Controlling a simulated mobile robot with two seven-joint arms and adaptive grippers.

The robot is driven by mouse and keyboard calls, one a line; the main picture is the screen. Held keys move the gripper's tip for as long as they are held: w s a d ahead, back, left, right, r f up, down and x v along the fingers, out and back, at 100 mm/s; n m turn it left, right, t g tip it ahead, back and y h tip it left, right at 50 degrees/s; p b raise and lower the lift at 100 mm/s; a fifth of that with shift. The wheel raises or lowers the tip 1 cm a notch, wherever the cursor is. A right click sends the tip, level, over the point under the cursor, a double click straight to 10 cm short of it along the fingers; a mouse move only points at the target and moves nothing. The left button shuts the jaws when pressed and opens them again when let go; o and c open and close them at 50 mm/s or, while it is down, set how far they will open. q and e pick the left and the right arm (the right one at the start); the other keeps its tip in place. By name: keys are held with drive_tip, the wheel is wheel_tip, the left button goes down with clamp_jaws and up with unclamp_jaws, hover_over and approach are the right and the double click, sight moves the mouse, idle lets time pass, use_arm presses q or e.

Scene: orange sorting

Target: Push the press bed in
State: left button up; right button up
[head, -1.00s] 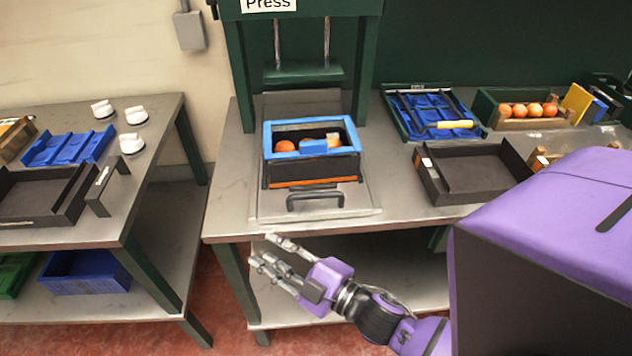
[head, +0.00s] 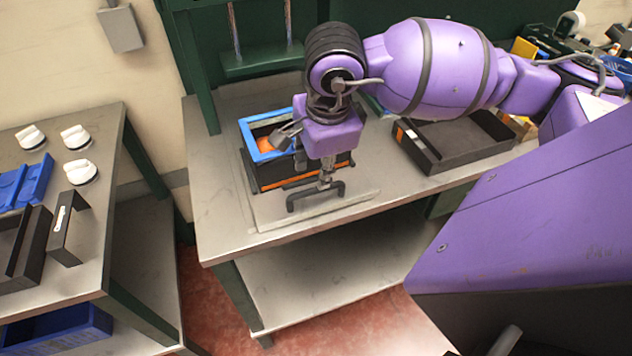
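The press bed (head: 268,213) is a flat grey plate on the table, pulled out toward the front of the press (head: 190,70). Its dark handle (head: 291,199) stands at the front. A black box with a blue rim (head: 262,122) sits on the bed with an orange (head: 277,139) visible inside; my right arm covers part of it. My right gripper (head: 325,182) points down, with its fingertips at the right part of the handle. The fingers overlap in this view, so their opening does not show. My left gripper is not in view.
A black tray (head: 420,160) lies on the table to the right of the bed. A side table (head: 100,150) with white round items (head: 76,138) stands at the left, with a gap between the tables. The table strip before the bed is clear.

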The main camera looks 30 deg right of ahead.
sight(316, 189)
drive_tip(key=x, duration=0.6)
drive_tip(key=shift+a+f, duration=0.1)
drive_tip(key=shift+f, duration=0.05)
clamp_jaws()
